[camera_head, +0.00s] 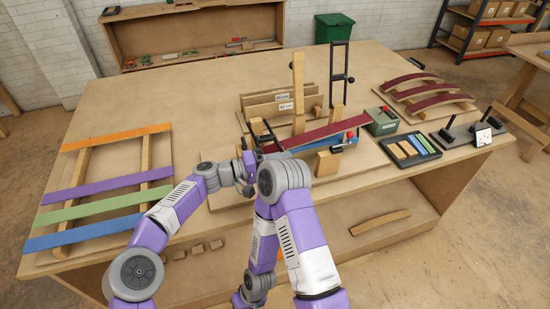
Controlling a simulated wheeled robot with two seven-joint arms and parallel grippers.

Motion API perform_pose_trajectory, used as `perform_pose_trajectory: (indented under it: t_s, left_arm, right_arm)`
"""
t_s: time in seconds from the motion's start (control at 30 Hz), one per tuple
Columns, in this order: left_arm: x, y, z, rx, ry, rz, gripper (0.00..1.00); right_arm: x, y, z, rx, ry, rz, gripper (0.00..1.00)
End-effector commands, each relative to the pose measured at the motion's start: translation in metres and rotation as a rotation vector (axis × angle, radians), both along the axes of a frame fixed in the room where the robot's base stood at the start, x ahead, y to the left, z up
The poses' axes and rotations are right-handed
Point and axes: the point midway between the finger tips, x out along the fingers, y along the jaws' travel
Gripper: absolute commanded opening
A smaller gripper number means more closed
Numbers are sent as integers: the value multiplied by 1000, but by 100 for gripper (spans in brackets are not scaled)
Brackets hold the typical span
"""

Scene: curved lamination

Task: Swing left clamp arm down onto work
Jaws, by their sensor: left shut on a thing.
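The bending fixture stands mid-table with labelled wooden forms (285,106) and a dark red strip (325,130) lying across its front. The left clamp arm (266,134) is a dark bar at the fixture's left end, low and partly hidden by my arms. My left gripper (248,161) is shut on it, though the contact is small and partly covered. The right clamp arm (338,75) stands upright with a black handle. My right arm's elbow blocks part of the fixture's front, and its gripper is not visible.
Coloured strips (110,193) lie on a wooden rack at the left. A green box with a red button (382,121), a tray of small strips (410,149) and a curved red-strip rack (425,90) stand at the right. The back left of the table is clear.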

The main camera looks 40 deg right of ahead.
Motion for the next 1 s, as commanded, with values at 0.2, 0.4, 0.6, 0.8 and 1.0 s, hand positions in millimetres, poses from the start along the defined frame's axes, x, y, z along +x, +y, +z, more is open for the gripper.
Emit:
perform_pose_trajectory:
  t_s: [0.2,0.4,0.6,0.8,1.0]
  left_arm:
    - [6,1,3,-6,-2,18,0]
    - [6,1,4,-7,-2,19,23]
    - [5,1,3,-5,-1,14,45]
    - [3,1,1,-3,0,10,45]
    - [10,18,2,-2,1,12,45]
  right_arm:
    - [0,0,0,0,0,0,43]
    - [0,0,0,0,0,0,43]
    - [0,0,0,0,0,0,43]
    - [0,0,0,0,0,0,43]
    - [0,0,4,0,0,0,43]
